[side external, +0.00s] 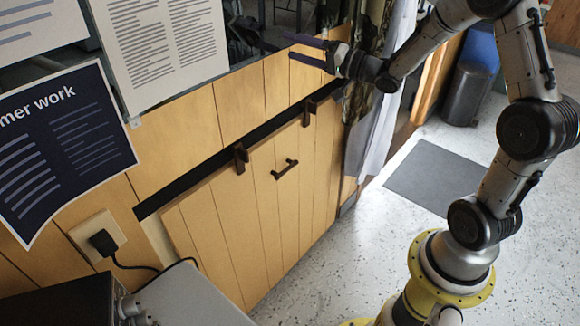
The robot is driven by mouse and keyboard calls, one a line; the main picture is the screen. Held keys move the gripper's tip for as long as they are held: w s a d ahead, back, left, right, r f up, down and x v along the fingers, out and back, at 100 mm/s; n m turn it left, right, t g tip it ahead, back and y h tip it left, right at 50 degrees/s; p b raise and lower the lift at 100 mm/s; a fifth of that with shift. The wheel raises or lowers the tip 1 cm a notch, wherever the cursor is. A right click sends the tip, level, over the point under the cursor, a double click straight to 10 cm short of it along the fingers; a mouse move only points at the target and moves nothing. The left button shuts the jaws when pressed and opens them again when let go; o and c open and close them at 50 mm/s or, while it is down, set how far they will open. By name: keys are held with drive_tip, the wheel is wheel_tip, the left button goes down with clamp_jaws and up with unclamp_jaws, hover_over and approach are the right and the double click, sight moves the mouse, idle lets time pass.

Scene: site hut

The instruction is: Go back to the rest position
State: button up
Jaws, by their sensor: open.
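My gripper (308,52) is at the top middle of the side external view, at the end of my raised arm. Its two dark fingers point left and stand apart with nothing between them. It is in front of the upper part of the wood-plank wall, above a sliding wooden panel (228,215). The panel hangs from a dark rail (190,178) by two brown brackets and has a small dark handle (286,169). The gripper appears apart from the panel and handle.
Printed sheets (165,48) and a dark poster (65,145) are on the left. A plug (103,242) with a cable sits in a wall socket. Dark and grey boxes stand at lower left. A grey mat (435,177) and dark bin (468,94) are on the speckled floor. Cloth hangs behind my wrist.

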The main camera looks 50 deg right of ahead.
drive_tip(key=s+a+r+n+g+h, duration=0.2)
drive_tip(key=s+a+r+n+h, duration=0.15)
drive_tip(key=s+a+r, duration=0.6)
drive_tip(key=s+f+n+g, duration=0.1)
drive_tip(key=s+f+g, duration=0.2)
drive_tip(key=s+f, duration=0.2)
drive_tip(key=s+f+n+g, duration=0.2)
drive_tip(key=s+f+g, duration=0.2)
drive_tip(key=s, duration=0.6)
drive_tip(key=s+a+f+n+g, duration=0.1)
drive_tip(key=s+f+g, duration=0.3)
drive_tip(key=s, duration=0.4)
drive_tip(key=shift+s+f+n+h, duration=0.15)
drive_tip(key=shift+f+n+h, duration=0.2)
drive_tip(key=shift+f+n, duration=0.4)
